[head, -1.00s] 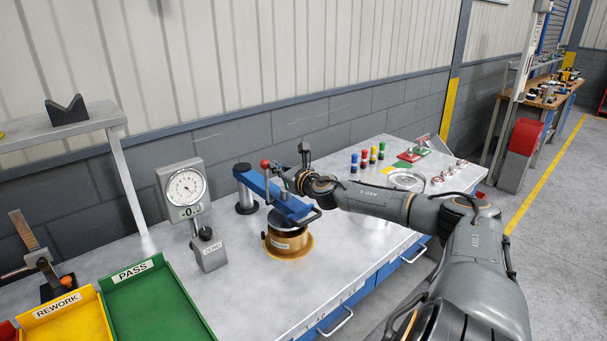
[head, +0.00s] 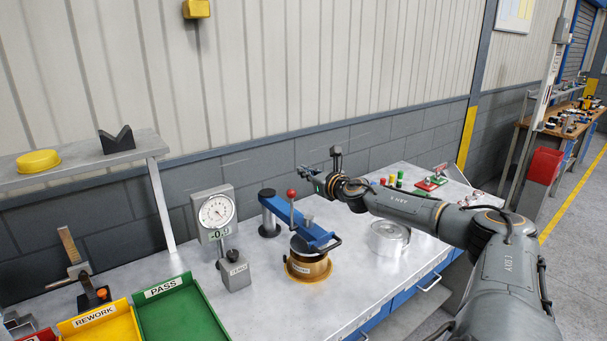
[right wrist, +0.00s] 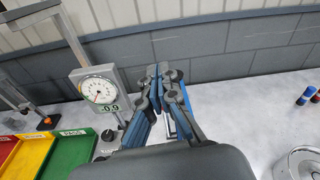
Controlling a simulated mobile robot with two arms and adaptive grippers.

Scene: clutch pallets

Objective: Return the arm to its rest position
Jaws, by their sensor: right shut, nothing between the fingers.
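My right arm reaches in from the right in the head view. Its gripper (head: 308,176) is above the bench, just behind and above the blue lever press (head: 305,226) with its red knob (head: 291,193). In the right wrist view the gripper fingers (right wrist: 164,72) are together with nothing between them. The blue press is partly hidden behind them there. A brass cylinder (head: 308,266) stands under the press arm. My left gripper is not in view.
A dial gauge on a stand (head: 217,212) stands left of the press. A green PASS tray (head: 180,312) and a yellow REWORK tray (head: 98,325) lie at front left. A silver round part (head: 389,238) and several coloured pegs are to the right. The wall is behind.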

